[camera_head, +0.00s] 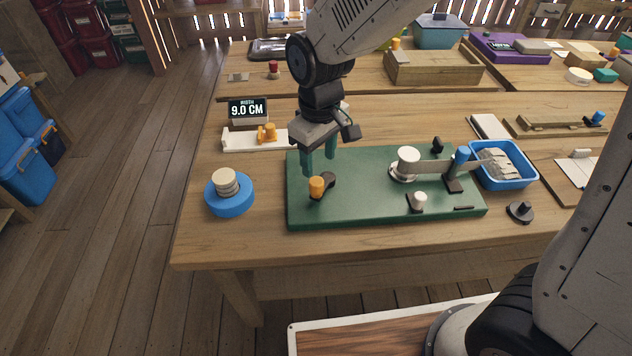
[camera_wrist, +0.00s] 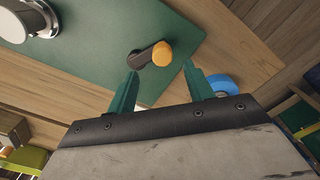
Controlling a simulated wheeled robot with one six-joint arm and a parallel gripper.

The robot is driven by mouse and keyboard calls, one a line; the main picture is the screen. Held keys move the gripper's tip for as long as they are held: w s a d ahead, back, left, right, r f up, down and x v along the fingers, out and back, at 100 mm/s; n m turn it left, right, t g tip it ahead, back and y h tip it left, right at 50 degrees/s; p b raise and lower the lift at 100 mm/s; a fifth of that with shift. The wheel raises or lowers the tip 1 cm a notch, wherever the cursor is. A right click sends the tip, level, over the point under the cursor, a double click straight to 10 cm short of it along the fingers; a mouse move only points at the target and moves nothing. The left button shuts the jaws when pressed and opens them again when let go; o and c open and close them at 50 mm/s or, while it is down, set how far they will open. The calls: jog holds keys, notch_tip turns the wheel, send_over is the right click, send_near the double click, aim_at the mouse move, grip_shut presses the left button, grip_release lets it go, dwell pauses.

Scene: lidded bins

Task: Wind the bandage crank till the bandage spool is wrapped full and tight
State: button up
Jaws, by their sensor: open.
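The bandage crank (camera_head: 326,184) is a black arm with an upright orange knob (camera_head: 316,187) at the left end of the green board (camera_head: 350,213). The bandage spool (camera_head: 408,162) is a white roll on the board's right half, with a grey strip running right past a blue-topped post (camera_head: 463,158) to a blue tray. My gripper (camera_head: 319,167) is open and empty, its green fingers just above and behind the crank. In the wrist view the orange knob (camera_wrist: 162,53) lies beyond the gap between the open fingertips (camera_wrist: 160,75), apart from both. How tightly the spool is wrapped cannot be told.
The blue tray (camera_head: 503,184) holds loose folded strip. A blue disc with pale rolls (camera_head: 229,203) stands left of the board. A display reading 9.0 CM (camera_head: 248,109) stands behind a white gauge with an orange slider (camera_head: 267,134). A black knob (camera_head: 520,211) lies at front right.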

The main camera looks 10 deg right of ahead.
aim_at(316, 180)
jog(key=shift+a+f, duration=0.3)
jog(key=shift+f, duration=0.15)
notch_tip(316, 180, down, 8)
jog(key=shift+r, duration=0.25)
grip_shut()
